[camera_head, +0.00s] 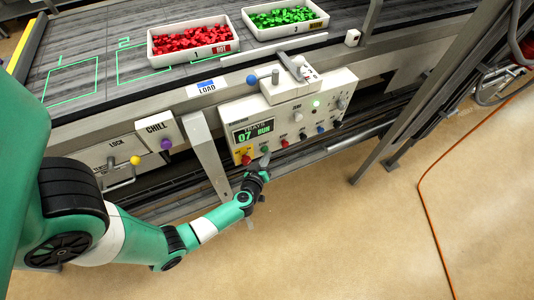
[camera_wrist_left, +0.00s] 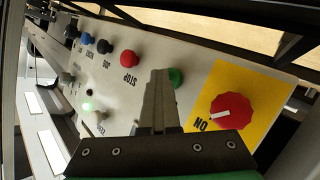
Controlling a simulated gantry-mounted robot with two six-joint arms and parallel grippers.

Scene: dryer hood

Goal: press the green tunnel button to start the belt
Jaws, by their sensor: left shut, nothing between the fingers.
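The white control panel (camera_head: 292,117) stands at the front of the belt line. Its display (camera_head: 253,131) shows "07 RUN" in green. My left gripper (camera_head: 265,158) is at the panel's lower edge, with its fingers shut and empty. In the left wrist view, the closed fingers (camera_wrist_left: 160,78) point at the panel. The green button (camera_wrist_left: 177,77) shows just right of the fingertips and is partly hidden by them. I cannot tell whether they touch it. In the head view the gripper covers most of the button. My right gripper is not in view.
A red rotary knob (camera_wrist_left: 231,112) on a yellow plate and a red STOP button (camera_wrist_left: 128,57) flank the green button. A blue-knobbed lever (camera_head: 252,79) stands above the panel. Trays of red pieces (camera_head: 151,50) and green pieces (camera_head: 246,24) sit on the belt. Open floor lies in front.

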